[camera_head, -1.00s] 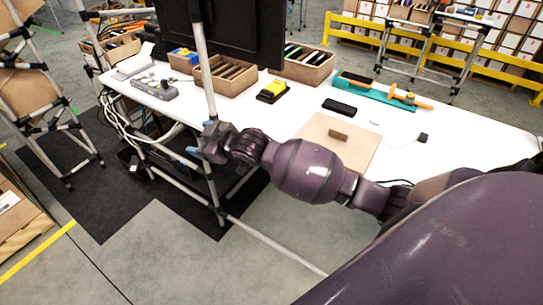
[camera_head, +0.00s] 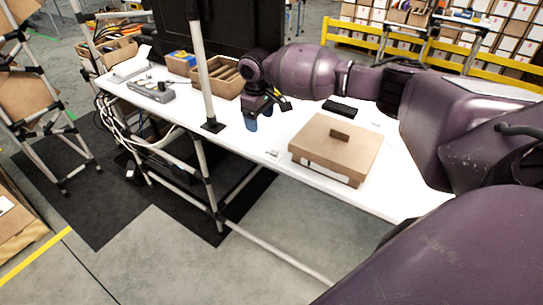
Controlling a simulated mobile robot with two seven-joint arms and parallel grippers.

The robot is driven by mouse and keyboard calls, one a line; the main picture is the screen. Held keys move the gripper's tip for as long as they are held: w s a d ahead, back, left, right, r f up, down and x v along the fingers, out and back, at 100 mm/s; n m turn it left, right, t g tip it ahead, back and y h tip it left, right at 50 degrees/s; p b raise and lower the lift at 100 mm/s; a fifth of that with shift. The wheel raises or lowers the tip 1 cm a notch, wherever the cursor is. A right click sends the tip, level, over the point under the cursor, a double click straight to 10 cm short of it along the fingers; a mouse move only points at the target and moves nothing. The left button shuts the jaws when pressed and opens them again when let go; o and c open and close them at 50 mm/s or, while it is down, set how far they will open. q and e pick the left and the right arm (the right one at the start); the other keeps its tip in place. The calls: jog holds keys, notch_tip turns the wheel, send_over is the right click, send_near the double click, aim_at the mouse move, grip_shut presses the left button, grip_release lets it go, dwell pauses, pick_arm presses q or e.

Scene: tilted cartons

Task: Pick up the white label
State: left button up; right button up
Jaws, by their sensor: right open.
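A closed brown carton (camera_head: 312,138) lies on the white table, with a small dark brown block (camera_head: 340,134) on its top. A pale strip (camera_head: 322,172), possibly the white label, shows low on the carton's near side; it is too small to be sure. My right gripper (camera_head: 259,118) points down over the table to the left of the carton, apart from it. Its blue-tipped fingers are open with nothing seen between them. A small pale grey piece (camera_head: 272,153) lies near the table's front edge, below the gripper. My left gripper is not in view.
The white table (camera_head: 235,137) has a pole (camera_head: 203,75) at its front edge. Wooden trays (camera_head: 228,78) and a dark monitor (camera_head: 222,30) stand behind. A black item (camera_head: 340,106) and a small white piece (camera_head: 376,122) lie beyond the carton.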

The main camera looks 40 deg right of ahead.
jog(key=s+g, duration=0.2)
jog(key=s, duration=0.1)
send_over(272, 156)
jog(key=a, duration=0.1)
jog(key=f, duration=0.5)
jog(key=shift+w+f+b, duration=0.25)
jog(key=shift+w+b, duration=0.05)
jog(key=shift+w, duration=0.05)
jog(key=f, duration=0.3)
jog(key=shift+s+d+f, duration=0.15)
jog(key=shift+d+f, duration=0.15)
jog(key=shift+f, duration=0.1)
jog(key=shift+s+f+b, duration=0.1)
jog(key=shift+f+b, duration=0.2)
jog(key=shift+f, duration=0.35)
jog(key=c, duration=1)
